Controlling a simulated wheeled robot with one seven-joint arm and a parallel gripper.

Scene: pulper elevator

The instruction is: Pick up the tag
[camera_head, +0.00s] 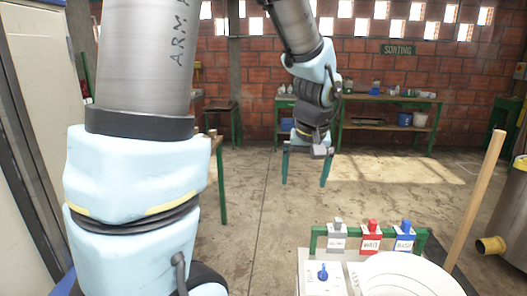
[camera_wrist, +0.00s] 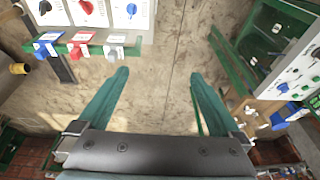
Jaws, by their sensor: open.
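Three tags hang side by side on a green rail (camera_head: 322,238): a grey one (camera_head: 337,243), a red one (camera_head: 371,240) and a blue one (camera_head: 405,240). Each has a pale label; I cannot read the lettering with certainty. The wrist view shows the blue tag (camera_wrist: 46,46), red tag (camera_wrist: 80,46) and grey tag (camera_wrist: 115,46) at upper left. My gripper (camera_head: 304,184) is open and empty, pointing down, beyond and left of the rail in the head view. Its teal fingers (camera_wrist: 160,74) are wide apart over bare floor, apart from the tags.
A control panel (camera_head: 322,284) with a blue knob and a white round basin (camera_head: 405,278) stand before the rail. A wooden pole (camera_head: 475,200) rises at right. In the wrist view, another panel (camera_wrist: 298,78) with knobs stands at right. The middle floor (camera_head: 255,215) is clear.

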